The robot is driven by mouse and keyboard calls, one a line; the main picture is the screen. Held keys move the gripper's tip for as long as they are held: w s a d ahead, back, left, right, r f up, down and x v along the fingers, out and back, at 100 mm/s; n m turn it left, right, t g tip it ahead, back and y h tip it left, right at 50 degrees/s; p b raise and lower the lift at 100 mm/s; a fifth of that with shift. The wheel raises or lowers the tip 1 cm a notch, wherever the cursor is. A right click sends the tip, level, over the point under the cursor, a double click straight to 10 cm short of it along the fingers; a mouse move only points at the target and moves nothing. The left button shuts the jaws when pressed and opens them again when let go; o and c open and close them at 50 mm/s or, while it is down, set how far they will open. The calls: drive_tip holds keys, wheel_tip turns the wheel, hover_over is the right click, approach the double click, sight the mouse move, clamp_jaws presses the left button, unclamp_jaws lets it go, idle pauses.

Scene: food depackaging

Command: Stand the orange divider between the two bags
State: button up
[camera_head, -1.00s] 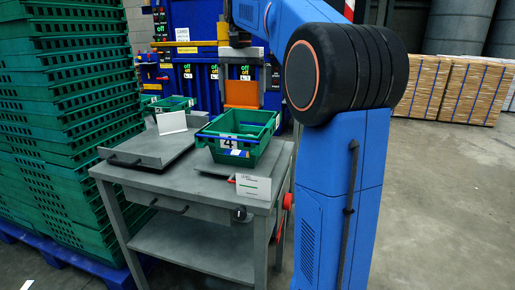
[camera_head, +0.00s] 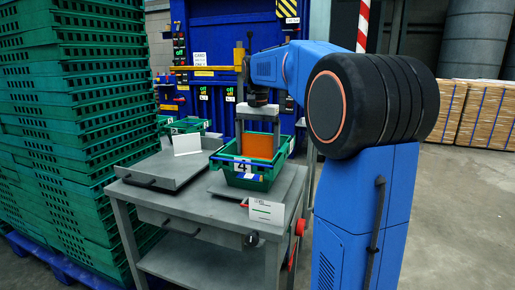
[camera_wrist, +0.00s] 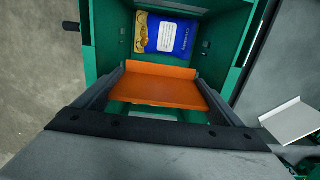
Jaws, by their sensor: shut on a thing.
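My gripper (camera_head: 258,128) is shut on the orange divider (camera_head: 258,147), a flat upright plate. It holds the divider by its two sides, inside or just over the green crate (camera_head: 216,163) marked 4. In the wrist view the divider (camera_wrist: 160,88) spans between the fingers, across the crate's width. One blue and yellow bag (camera_wrist: 170,36) with a white label lies in the crate beyond the divider. I cannot make out a second bag; the area behind the divider is mostly hidden by my gripper. I cannot tell whether the divider touches the crate floor.
The crate stands on a grey metal table (camera_head: 196,197). A grey tray (camera_head: 160,170) with a white card (camera_head: 187,144) is to its left. Another white card (camera_head: 267,211) stands at the front edge. Tall stacks of green crates (camera_head: 75,130) rise at the left.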

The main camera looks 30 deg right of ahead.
drive_tip(key=shift+f, duration=0.6)
drive_tip(key=o, duration=0.8)
drive_tip(key=shift+c, duration=0.2)
drive_tip(key=shift+r, duration=0.1)
wheel_tip(320, 180, up, 13)
idle(0.4)
